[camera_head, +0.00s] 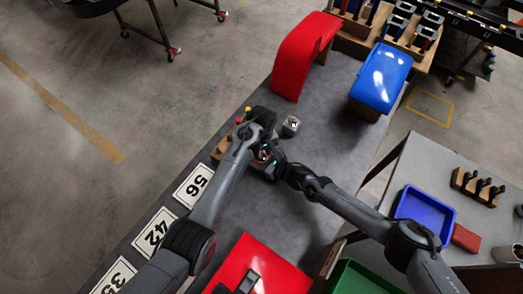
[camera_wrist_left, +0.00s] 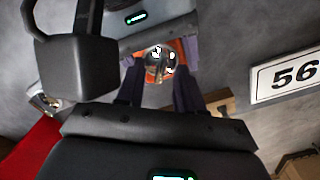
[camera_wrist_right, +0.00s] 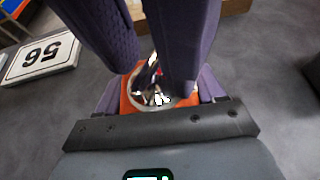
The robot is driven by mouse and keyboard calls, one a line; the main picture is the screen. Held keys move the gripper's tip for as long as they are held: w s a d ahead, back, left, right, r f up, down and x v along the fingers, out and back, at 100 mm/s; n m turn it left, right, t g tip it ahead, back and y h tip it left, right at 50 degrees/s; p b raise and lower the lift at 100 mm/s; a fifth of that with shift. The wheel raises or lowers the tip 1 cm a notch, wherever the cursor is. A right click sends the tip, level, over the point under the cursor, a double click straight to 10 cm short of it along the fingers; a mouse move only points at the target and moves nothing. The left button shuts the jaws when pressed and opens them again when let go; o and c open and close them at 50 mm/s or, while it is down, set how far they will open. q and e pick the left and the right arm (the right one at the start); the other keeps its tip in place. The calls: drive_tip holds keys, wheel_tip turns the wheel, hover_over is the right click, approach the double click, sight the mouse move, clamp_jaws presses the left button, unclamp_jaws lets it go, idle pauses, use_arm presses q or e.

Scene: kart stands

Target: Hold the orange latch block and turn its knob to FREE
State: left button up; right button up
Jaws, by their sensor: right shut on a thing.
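The orange latch block (camera_wrist_right: 128,100) is between my right gripper's purple fingers (camera_wrist_right: 158,98), shut on its sides. Its round shiny knob (camera_wrist_left: 160,58) faces my left gripper. My left gripper (camera_wrist_left: 160,75) is open, with one finger on either side of the knob; I cannot tell whether they touch it. In the head view, my left gripper (camera_head: 263,153) and right gripper (camera_head: 277,167) meet over the grey table and mostly hide the block. The knob's marks and setting are unreadable.
A red curved panel (camera_head: 298,60) and a blue one (camera_head: 382,76) stand farther back. Number cards (camera_head: 193,185) line the left edge. A red panel (camera_head: 250,262) lies in front. The table's middle right is clear.

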sight(261, 154)
use_arm(q)
wheel_tip(261, 154, up, 12)
idle(0.9)
